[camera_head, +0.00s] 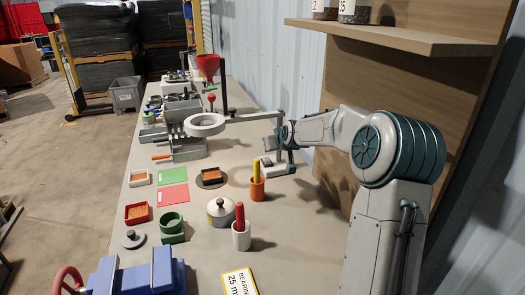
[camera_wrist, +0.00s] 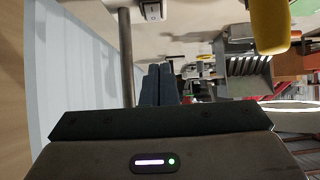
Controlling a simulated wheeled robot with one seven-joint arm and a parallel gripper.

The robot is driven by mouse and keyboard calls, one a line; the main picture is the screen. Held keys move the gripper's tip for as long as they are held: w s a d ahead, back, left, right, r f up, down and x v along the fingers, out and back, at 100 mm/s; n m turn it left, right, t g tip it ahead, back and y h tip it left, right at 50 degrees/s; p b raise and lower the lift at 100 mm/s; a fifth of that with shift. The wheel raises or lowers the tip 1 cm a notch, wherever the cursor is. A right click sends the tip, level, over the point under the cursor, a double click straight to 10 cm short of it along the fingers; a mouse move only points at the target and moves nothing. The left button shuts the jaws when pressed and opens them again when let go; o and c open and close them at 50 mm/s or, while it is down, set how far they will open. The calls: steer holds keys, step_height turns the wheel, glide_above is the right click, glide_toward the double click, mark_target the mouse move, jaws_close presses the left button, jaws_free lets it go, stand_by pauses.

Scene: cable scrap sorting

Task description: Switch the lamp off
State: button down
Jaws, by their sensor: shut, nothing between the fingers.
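The lamp has a pale ring head (camera_head: 205,125) on a grey arm that runs right to an upright post. Its base (camera_head: 275,169) stands on the bench, with a small pale switch box on it. In the wrist view the lamp's ring (camera_wrist: 291,105) shows bright white at the right edge, and the switch (camera_wrist: 151,11) shows at the top. I cannot tell for sure whether the lamp is lit. My gripper (camera_head: 268,142) is near the post, above the base. In the wrist view my gripper's fingers (camera_wrist: 158,70) are together and empty, apart from the switch.
An orange cup (camera_head: 257,191) with a yellow-handled tool (camera_head: 256,172) stands just in front of the lamp base; the tool also looms in the wrist view (camera_wrist: 269,25). A white cup (camera_head: 241,238) with a red handle and a lidded pot (camera_head: 220,213) are nearer. A shelf (camera_head: 400,38) overhangs the right.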

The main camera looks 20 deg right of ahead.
steer(key=shift+w+d+r, duration=0.1)
steer(key=shift+w+d, duration=0.05)
steer(key=shift+d, duration=0.25)
steer(key=shift+a, duration=0.1)
steer(key=p, duration=0.2)
glide_above(267, 162)
steer(key=f, duration=0.4)
steer(key=s+f, duration=0.1)
steer(key=f, duration=0.1)
steer(key=shift+w+f, duration=0.25)
steer(key=shift+f, duration=0.95)
steer(key=shift+w+f, duration=0.1)
steer(key=shift+f, duration=0.65)
steer(key=shift+a, duration=0.1)
